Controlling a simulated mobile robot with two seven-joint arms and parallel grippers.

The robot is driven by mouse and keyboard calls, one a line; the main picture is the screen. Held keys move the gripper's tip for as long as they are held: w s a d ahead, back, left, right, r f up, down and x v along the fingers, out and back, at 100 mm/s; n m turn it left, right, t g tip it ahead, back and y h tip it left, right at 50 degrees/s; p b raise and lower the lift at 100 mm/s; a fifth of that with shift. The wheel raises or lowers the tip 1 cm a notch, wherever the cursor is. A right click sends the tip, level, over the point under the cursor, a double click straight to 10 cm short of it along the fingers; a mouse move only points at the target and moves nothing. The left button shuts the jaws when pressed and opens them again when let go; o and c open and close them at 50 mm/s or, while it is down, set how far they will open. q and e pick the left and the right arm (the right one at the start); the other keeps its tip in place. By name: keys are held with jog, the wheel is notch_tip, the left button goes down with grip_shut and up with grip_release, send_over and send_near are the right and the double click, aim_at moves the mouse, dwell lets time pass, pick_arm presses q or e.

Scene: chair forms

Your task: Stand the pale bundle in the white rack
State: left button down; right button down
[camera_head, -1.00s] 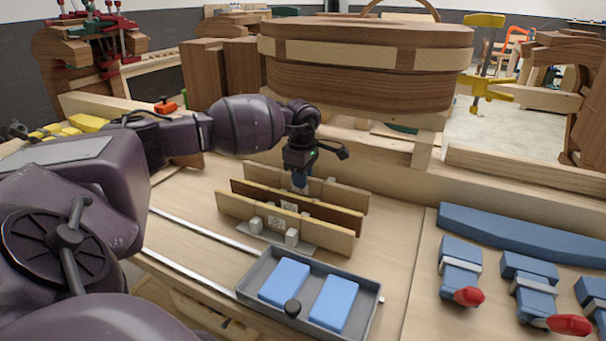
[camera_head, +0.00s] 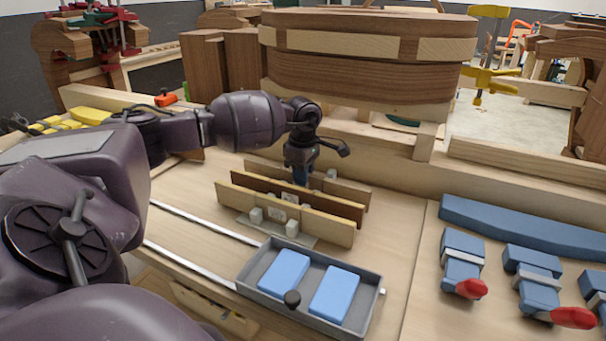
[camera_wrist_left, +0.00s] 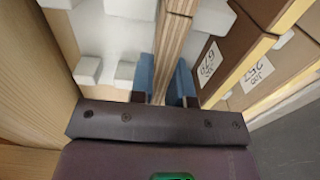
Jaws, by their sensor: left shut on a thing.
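The pale bundle (camera_head: 348,188), a stack of thin strips, stands on edge behind two other bundles. My left gripper (camera_head: 302,176) is shut on its upper edge from above. In the left wrist view the blue fingers (camera_wrist_left: 168,82) press on both sides of the layered bundle (camera_wrist_left: 174,40). The white rack (camera_head: 292,228) shows as a flat base with upright blocks. In the wrist view rack blocks (camera_wrist_left: 88,70) lie beside the held bundle, which is between block rows. I cannot tell whether its bottom touches the base. My right gripper is out of view.
A brown bundle (camera_head: 335,207) and a yellowish bundle (camera_head: 325,228) stand in front, close to the held one. A grey tray (camera_head: 372,300) with blue blocks lies nearer. Blue clamps (camera_head: 462,270) lie right. A large wooden form (camera_head: 360,75) rises just behind my gripper.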

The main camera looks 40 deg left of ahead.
pick_arm(q)
jog(key=shift+f, duration=0.1)
jog(key=c, duration=1)
grip_release()
jog(key=shift+r, duration=0.4)
notch_tip(320, 180, up, 9)
jog(key=shift+r, duration=0.55)
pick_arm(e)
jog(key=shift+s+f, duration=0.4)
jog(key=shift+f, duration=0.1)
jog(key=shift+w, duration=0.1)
